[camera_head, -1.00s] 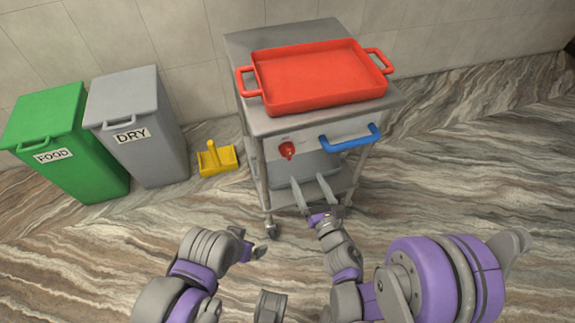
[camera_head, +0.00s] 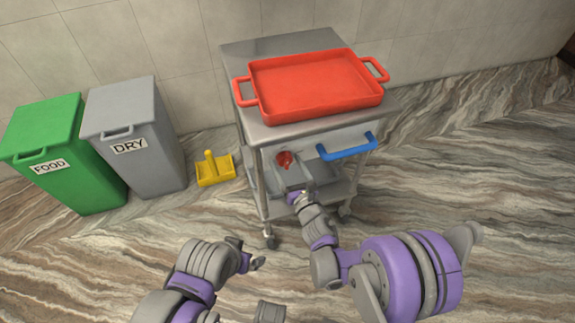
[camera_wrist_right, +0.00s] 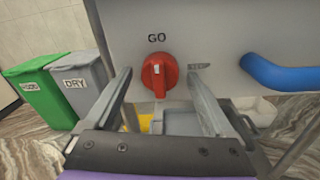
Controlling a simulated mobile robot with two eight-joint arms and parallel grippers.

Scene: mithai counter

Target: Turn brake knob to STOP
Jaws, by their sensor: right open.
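The red brake knob (camera_head: 285,160) is on the front panel of the steel cart, left of the blue handle (camera_head: 347,146). In the right wrist view the knob (camera_wrist_right: 158,76) has its pale mark at the top, under the word GO. A second label (camera_wrist_right: 197,66) to its right is partly covered by a finger and hard to read. My right gripper (camera_wrist_right: 161,84) is open, with one finger on each side of the knob in that view; contact is not visible. In the head view it (camera_head: 290,180) is just below the knob. My left gripper (camera_head: 256,261) is low, away from the cart.
A red tray (camera_head: 315,85) sits on the cart top (camera_head: 250,50). A grey DRY bin (camera_head: 135,110), a green FOOD bin (camera_head: 45,125) and a yellow dustpan (camera_head: 214,170) stand left of the cart. Floor on the right is clear.

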